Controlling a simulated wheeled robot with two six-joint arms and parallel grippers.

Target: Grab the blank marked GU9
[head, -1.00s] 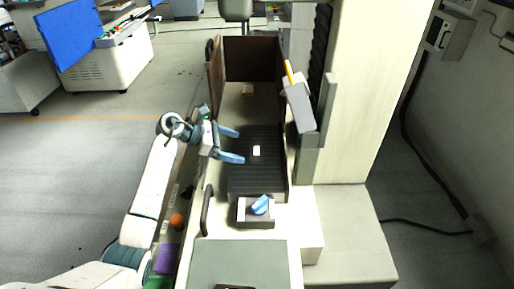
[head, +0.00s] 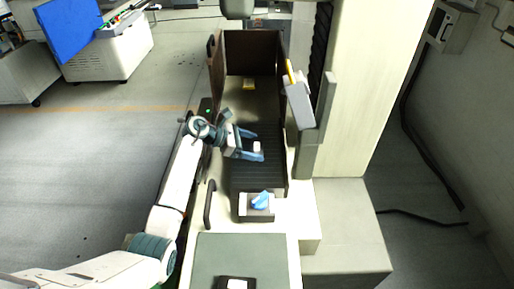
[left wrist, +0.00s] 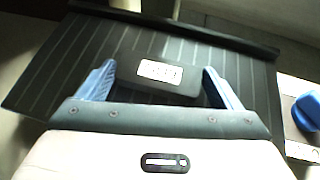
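A dark block with a white label (left wrist: 158,84) lies on the black ribbed plate (left wrist: 60,75) in the left wrist view. The print on its label is too blurred to read for sure. In the head view its pale label (head: 257,147) shows between the fingers. My left gripper (head: 259,148) reaches in from the left and is open, with one blue finger on each side of the block. In the left wrist view the gripper (left wrist: 160,88) shows small gaps beside the block. My right gripper is not in view.
A small tray (head: 246,214) with a blue item (head: 262,200) stands nearer than the plate. A yellow-labelled item (head: 249,84) lies at the back of the brown-walled bay (head: 252,52). The pale machine column (head: 370,90) bounds the right side. A dark handle (head: 209,205) stands near left.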

